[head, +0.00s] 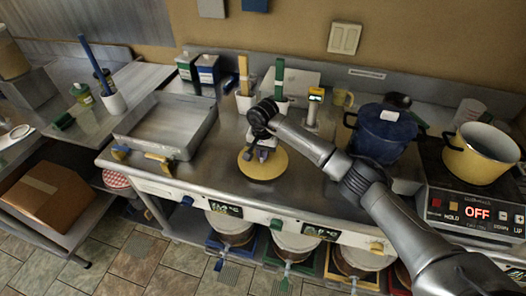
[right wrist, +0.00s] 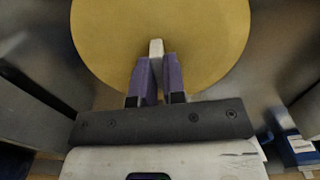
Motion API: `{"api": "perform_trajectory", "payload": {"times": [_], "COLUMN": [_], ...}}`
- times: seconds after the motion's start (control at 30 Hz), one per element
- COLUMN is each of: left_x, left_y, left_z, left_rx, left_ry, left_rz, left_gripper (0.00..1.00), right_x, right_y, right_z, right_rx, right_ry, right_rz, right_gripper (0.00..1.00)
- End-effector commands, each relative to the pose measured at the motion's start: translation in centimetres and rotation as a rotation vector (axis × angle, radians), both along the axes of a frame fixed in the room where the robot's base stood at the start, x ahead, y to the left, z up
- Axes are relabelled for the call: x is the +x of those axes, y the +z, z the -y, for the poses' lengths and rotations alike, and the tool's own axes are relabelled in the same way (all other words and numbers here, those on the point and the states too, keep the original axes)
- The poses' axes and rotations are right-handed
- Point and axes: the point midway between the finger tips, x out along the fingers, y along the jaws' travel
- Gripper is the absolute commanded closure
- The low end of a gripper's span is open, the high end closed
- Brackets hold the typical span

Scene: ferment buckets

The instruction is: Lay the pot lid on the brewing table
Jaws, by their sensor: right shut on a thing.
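The pot lid (head: 268,172) is a flat yellow disc, level, over the middle of the steel brewing table (head: 200,183), close to its front edge. I cannot tell whether it touches the surface or hovers just above. My right gripper (head: 262,155) points down at the lid's centre. In the right wrist view the purple fingers (right wrist: 160,80) are shut on the lid's pale knob (right wrist: 156,48), with the yellow lid (right wrist: 210,40) spread beyond them. My left gripper is not in view.
A shallow steel tray (head: 128,128) lies left of the lid. A dark blue pot (head: 385,135) and an open yellow pot (head: 470,162), on a hob marked OFF, stand to the right. Cups with upright tools (head: 243,100) line the back. Bare steel shows between tray and lid.

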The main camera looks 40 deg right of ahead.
Motion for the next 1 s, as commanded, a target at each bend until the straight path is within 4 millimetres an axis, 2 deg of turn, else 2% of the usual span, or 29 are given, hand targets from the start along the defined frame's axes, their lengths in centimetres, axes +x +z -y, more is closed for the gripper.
{"api": "perform_trajectory", "payload": {"times": [0.43,0.47,0.7,1.0], "left_x": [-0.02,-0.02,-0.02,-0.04], "left_y": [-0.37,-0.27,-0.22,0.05], "left_z": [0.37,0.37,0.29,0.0], "left_rx": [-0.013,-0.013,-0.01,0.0], "left_ry": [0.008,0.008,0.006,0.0], "left_rz": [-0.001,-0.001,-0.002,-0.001], "left_gripper": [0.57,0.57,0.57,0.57], "right_x": [0.03,0.02,0.02,0.02], "right_y": [-0.81,-0.72,-0.67,-0.37], "right_z": [0.05,0.03,0.01,-0.02], "right_rx": [0.0,-0.001,0.0,0.001], "right_ry": [0.0,0.0,0.0,0.0], "right_rz": [0.003,0.002,0.001,0.002], "right_gripper": [1.0,0.87,0.64,0.63]}}
